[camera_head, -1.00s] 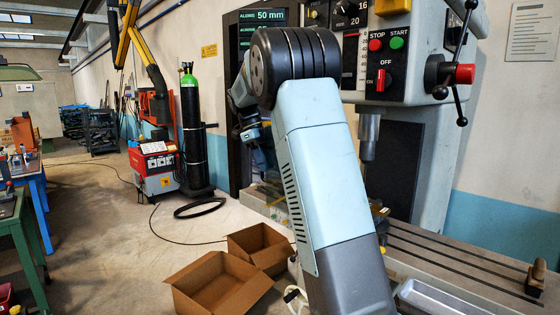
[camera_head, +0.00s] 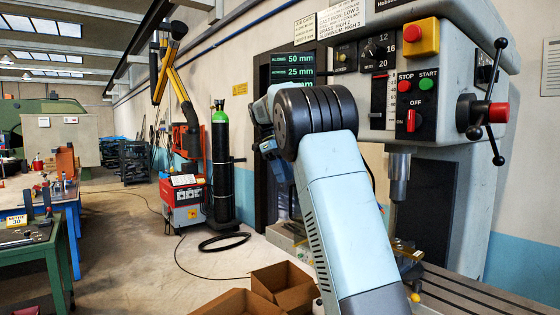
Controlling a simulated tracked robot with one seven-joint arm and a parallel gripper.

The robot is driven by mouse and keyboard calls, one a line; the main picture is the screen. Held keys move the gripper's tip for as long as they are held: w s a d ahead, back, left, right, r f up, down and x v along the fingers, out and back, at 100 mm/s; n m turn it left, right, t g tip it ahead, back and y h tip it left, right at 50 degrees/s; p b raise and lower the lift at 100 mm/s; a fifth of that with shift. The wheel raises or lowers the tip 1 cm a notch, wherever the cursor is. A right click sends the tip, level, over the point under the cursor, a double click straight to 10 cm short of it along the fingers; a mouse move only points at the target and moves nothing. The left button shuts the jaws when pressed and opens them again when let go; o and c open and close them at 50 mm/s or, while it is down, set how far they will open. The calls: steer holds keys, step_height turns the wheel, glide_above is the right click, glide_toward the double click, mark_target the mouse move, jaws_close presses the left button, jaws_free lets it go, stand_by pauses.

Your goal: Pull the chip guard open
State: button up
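The drill press or mill (camera_head: 440,85) stands at the right, with its spindle (camera_head: 399,175) pointing down over a slotted table (camera_head: 475,290). I cannot clearly make out the chip guard; my blue arm covers much of the area left of the spindle. My gripper (camera_head: 270,150) is at the far end of the arm, left of the spindle and apart from it. It is small and dark, partly behind the arm, and its fingers cannot be made out.
Cardboard boxes (camera_head: 284,284) lie on the floor left of the machine table. A red welding unit (camera_head: 185,203) and a black gas bottle (camera_head: 221,175) stand along the wall. A green workbench (camera_head: 40,245) is at the left. The floor between is mostly clear.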

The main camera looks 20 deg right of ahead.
steer(key=v, duration=0.4)
steer(key=shift+w+r, duration=0.15)
steer(key=shift+r, duration=0.25)
steer(key=s+a+n+t+y, duration=0.2)
steer(key=s+n+t, duration=0.4)
steer(key=s+n, duration=1.25)
steer(key=s+a+f+n+t, duration=0.1)
steer(key=s+f+n, duration=0.4)
steer(key=s, duration=0.6)
steer(key=s+a+f+n+t, duration=0.2)
steer(key=s+f+n, duration=0.3)
steer(key=s+f, duration=0.5)
steer(key=shift+s+f+y, duration=0.2)
steer(key=shift+s+y, duration=0.2)
steer(key=shift+s, duration=0.1)
